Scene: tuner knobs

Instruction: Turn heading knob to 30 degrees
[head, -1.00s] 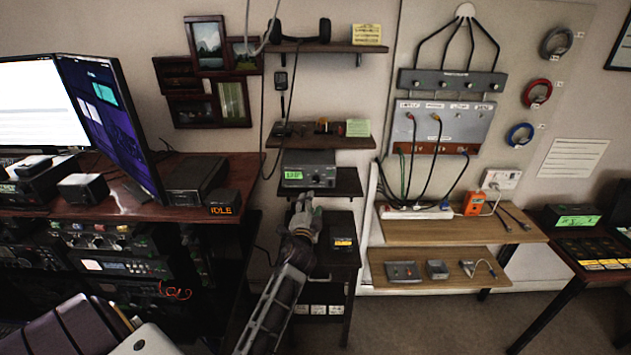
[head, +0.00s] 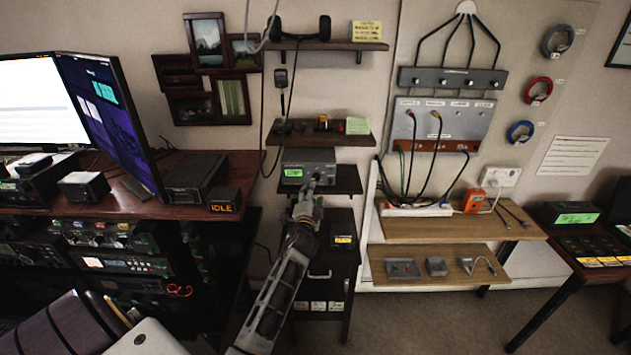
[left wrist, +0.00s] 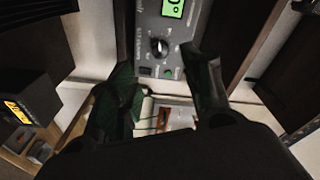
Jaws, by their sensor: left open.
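A grey tuner box (head: 308,158) with a lit green display (head: 293,173) sits on a small dark shelf. In the left wrist view its front panel (left wrist: 147,20) fills the top middle, beside the green display (left wrist: 173,8). A round dark knob with a light mark (left wrist: 158,47) is on that panel. My left gripper (head: 309,188) is at the front of the box in the head view. In the left wrist view the gripper (left wrist: 160,85) is open and empty, its fingers apart on either side below the knob, not around it. My right gripper is not in view.
The dark shelf (head: 347,180) holds the box, with another shelf (head: 345,140) above it. A dark cabinet (head: 343,262) stands below. A desk with monitors (head: 110,125) is on the left, and wooden shelves (head: 450,230) are on the right.

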